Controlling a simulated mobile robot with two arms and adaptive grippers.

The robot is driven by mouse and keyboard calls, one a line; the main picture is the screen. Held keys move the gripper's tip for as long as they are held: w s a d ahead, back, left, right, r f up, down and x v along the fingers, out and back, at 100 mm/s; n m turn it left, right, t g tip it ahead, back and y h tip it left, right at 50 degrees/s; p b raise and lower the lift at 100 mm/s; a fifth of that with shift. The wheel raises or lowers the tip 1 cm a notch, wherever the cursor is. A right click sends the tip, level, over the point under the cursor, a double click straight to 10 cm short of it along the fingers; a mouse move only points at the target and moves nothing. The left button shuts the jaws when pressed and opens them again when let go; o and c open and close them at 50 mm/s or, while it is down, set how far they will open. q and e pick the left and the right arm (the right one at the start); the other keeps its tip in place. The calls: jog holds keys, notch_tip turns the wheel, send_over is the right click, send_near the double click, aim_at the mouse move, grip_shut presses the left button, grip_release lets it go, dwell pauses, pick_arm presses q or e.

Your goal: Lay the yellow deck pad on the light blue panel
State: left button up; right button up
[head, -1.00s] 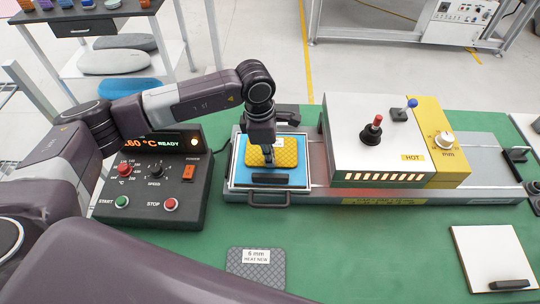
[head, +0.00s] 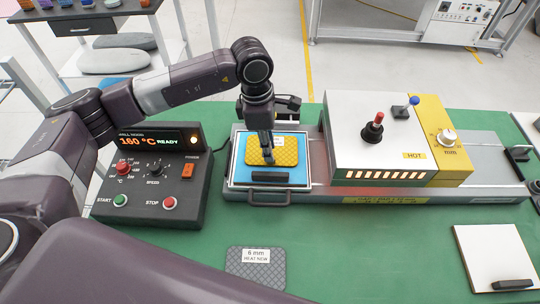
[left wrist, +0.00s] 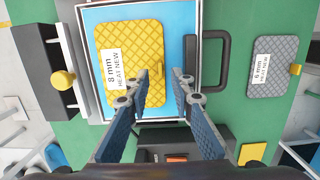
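The yellow deck pad (head: 287,150), quilted with a white label, lies flat on the light blue panel (head: 238,172) in the shallow tray at the left end of the press. In the left wrist view the pad (left wrist: 122,38) sits within the panel (left wrist: 178,20), with blue showing around it. My left gripper (head: 268,162) points down over the pad, hiding part of it. My right gripper is not in view.
The press housing (head: 372,140), marked HOT, stands right of the tray. The control box (head: 150,190) reads 160 °C READY at left. A grey 6 mm pad (head: 268,275) lies in front; a white board (head: 485,255) lies at right. Green table between is clear.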

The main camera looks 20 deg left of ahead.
pick_arm(q)
notch_tip(320, 180, up, 8)
jog(key=b, duration=0.1)
jog(key=shift+s+a+b, duration=0.15)
jog(key=shift+a+b, duration=0.15)
jog(key=shift+a, duration=0.15)
